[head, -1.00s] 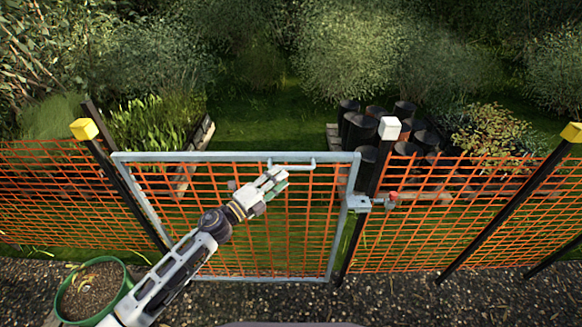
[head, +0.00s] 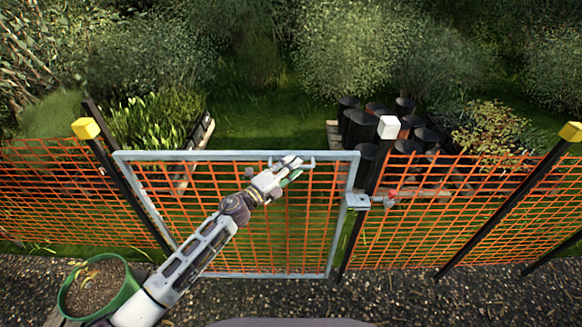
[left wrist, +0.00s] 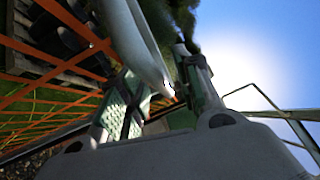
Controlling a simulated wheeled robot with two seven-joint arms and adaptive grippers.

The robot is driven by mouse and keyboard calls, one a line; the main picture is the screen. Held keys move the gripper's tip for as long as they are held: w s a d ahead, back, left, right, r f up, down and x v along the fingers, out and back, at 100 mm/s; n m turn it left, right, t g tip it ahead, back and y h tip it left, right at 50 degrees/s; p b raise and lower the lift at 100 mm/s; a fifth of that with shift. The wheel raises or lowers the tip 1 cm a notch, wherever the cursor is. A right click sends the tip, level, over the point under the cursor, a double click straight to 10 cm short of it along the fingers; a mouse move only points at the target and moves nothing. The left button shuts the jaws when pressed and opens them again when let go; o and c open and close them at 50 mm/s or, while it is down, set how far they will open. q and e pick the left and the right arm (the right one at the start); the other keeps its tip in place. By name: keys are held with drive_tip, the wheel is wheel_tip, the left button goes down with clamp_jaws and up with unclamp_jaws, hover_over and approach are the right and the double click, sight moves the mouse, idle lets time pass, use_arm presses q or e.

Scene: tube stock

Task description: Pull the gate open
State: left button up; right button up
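The gate (head: 200,155) is a grey metal frame with orange mesh, standing in line with the fence. Its right side is beside the white-capped post (head: 389,128), with a metal latch plate (head: 357,201) there. A pale handle bar (head: 312,160) runs along the top rail, right of centre. My left gripper (head: 291,170) is at this handle and hides part of it. In the left wrist view the handle (left wrist: 138,45) passes between the two green-padded fingers, which stand apart; I cannot tell whether they touch it. My right gripper is not in view.
A green pot of soil (head: 100,287) stands at the lower left, close to my left arm. Orange mesh fence (head: 470,215) runs on both sides. Behind the gate is grass (head: 255,125), with black pots (head: 362,127) on the right and potted plants (head: 150,122) on the left.

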use_arm(q)
clamp_jaws()
drive_tip(key=shift+s, duration=0.15)
